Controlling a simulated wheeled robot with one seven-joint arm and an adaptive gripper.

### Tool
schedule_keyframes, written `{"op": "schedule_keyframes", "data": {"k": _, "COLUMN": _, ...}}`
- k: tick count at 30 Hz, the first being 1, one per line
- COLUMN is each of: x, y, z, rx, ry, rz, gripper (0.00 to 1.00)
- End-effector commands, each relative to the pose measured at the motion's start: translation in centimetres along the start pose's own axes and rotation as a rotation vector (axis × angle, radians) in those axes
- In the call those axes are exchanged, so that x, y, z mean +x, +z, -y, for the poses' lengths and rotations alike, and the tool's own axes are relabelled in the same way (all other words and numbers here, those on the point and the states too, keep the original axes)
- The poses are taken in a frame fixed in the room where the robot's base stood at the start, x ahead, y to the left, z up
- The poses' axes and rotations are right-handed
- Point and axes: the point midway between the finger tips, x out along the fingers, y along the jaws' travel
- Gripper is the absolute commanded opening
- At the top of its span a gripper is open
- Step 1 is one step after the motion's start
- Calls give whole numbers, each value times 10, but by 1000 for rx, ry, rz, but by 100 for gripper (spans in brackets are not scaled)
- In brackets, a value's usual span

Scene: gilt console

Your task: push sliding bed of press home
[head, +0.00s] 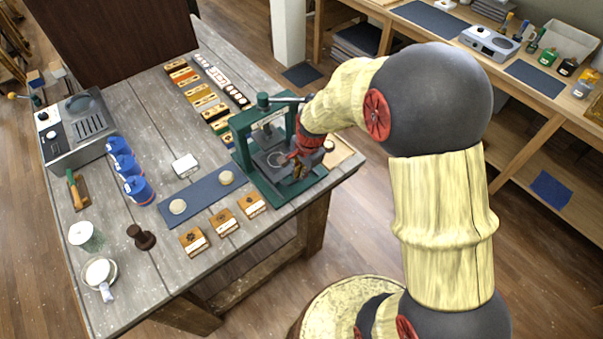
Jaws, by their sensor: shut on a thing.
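The green press (239,137) stands at the right end of the grey wooden table, with a lever and a dark knob on top. Its dark sliding bed (268,162) shows low inside the frame and toward the front. My gripper (294,165) reaches in from the right at the front of the press and is shut on the bed's front part. The fingers are small and dark here, and the exact grip is partly hidden by my wrist. How far the bed sticks out is hard to tell.
A blue mat (200,196) with two pale round pieces lies left of the press. Several small wooden blocks (224,222) sit in front of it. Blue cups (138,189) and a grey machine (77,128) are at the left. A side bench (440,50) stands behind my arm.

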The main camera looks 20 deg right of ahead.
Motion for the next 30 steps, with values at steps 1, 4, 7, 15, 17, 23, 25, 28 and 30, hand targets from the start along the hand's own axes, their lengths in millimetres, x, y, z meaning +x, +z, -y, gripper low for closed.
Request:
{"op": "schedule_keyframes", "data": {"k": 1, "x": 3, "y": 0, "z": -3, "rx": 3, "ry": 6, "rz": 2, "gripper": 0}}
{"op": "schedule_keyframes", "data": {"k": 4, "x": 4, "y": 1, "z": -4, "rx": 2, "ry": 8, "rz": 3, "gripper": 0}}
{"op": "schedule_keyframes", "data": {"k": 7, "x": 4, "y": 1, "z": -5, "rx": 2, "ry": 10, "rz": 3, "gripper": 0}}
{"op": "schedule_keyframes", "data": {"k": 15, "x": 7, "y": 1, "z": 2, "rx": 0, "ry": 14, "rz": 5, "gripper": 0}}
{"op": "schedule_keyframes", "data": {"k": 17, "x": 9, "y": 1, "z": 10, "rx": 0, "ry": 15, "rz": 6, "gripper": 0}}
{"op": "schedule_keyframes", "data": {"k": 23, "x": 14, "y": 1, "z": 34, "rx": 0, "ry": 17, "rz": 5, "gripper": 0}}
{"op": "schedule_keyframes", "data": {"k": 25, "x": 16, "y": 1, "z": 38, "rx": 0, "ry": 16, "rz": 5, "gripper": 0}}
{"op": "schedule_keyframes", "data": {"k": 28, "x": 16, "y": 1, "z": 39, "rx": 1, "ry": 15, "rz": 5, "gripper": 0}}
{"op": "schedule_keyframes", "data": {"k": 30, "x": 16, "y": 1, "z": 39, "rx": 1, "ry": 15, "rz": 5, "gripper": 0}}
